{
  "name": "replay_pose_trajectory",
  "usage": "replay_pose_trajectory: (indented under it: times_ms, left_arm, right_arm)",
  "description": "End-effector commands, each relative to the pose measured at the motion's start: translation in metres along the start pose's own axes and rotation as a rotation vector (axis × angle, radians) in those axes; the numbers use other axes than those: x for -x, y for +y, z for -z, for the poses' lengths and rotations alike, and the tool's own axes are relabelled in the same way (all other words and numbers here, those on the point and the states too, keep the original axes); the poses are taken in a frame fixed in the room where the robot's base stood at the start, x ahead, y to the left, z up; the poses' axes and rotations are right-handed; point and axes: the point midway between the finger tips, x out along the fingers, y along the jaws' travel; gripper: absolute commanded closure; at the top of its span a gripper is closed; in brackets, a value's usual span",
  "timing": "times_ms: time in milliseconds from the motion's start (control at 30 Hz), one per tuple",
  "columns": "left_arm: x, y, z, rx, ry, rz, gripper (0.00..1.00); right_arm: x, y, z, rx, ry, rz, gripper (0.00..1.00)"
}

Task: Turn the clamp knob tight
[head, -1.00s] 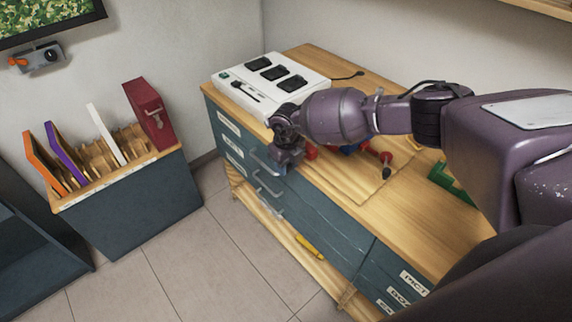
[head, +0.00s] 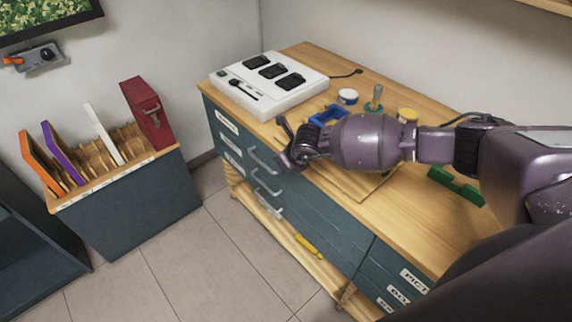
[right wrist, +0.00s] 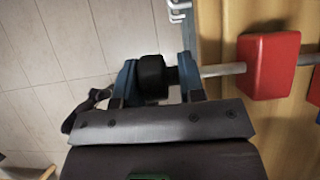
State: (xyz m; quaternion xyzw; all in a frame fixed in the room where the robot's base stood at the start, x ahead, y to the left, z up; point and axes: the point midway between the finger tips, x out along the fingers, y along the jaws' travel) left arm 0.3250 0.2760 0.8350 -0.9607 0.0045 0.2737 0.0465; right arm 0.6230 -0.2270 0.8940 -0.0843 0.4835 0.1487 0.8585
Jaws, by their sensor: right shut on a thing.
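My right gripper (head: 288,158) is at the front edge of the wooden workbench in the head view. In the right wrist view its two blue fingers (right wrist: 157,82) are shut on the black clamp knob (right wrist: 152,76), one finger on each side. A metal rod (right wrist: 222,70) runs right from the knob to a red clamp block (right wrist: 267,66), with a second red part (right wrist: 314,86) at the picture's edge. In the head view the knob and the red clamp parts are hidden behind my right arm. My left gripper is not in view.
A white charger box (head: 268,84) stands at the bench's back left. A blue frame (head: 328,115), white jar (head: 347,97), brush (head: 374,100), yellow-lidded jar (head: 408,114) and green piece (head: 455,186) lie around my arm. Drawer handles (head: 262,160) stick out below the bench edge.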

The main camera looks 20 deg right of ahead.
Motion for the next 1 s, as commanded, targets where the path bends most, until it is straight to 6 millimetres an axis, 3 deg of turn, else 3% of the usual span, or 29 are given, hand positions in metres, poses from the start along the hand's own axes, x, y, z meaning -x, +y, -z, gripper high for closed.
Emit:
replay_pose_trajectory:
  times_ms: [33, 667, 700, 767, 1000]
  left_arm:
    - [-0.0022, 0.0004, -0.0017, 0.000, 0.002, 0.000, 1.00]
    - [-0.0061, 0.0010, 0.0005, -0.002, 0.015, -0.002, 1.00]
    - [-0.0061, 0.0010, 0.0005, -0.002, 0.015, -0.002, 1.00]
    - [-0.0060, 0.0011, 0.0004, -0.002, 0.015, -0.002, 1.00]
    - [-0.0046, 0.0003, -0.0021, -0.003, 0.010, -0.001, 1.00]
  right_arm:
    - [-0.0034, 0.0103, 0.0048, 0.000, -0.015, -0.020, 0.87]
    - [-0.0019, 0.0109, 0.0046, 0.002, -0.071, -0.021, 0.87]
    - [-0.0020, 0.0109, 0.0047, 0.002, -0.071, -0.021, 0.61]
    - [-0.0020, 0.0106, 0.0047, 0.002, -0.071, -0.020, 0.52]
    - [-0.0014, 0.0078, 0.0033, 0.002, -0.072, -0.014, 0.49]
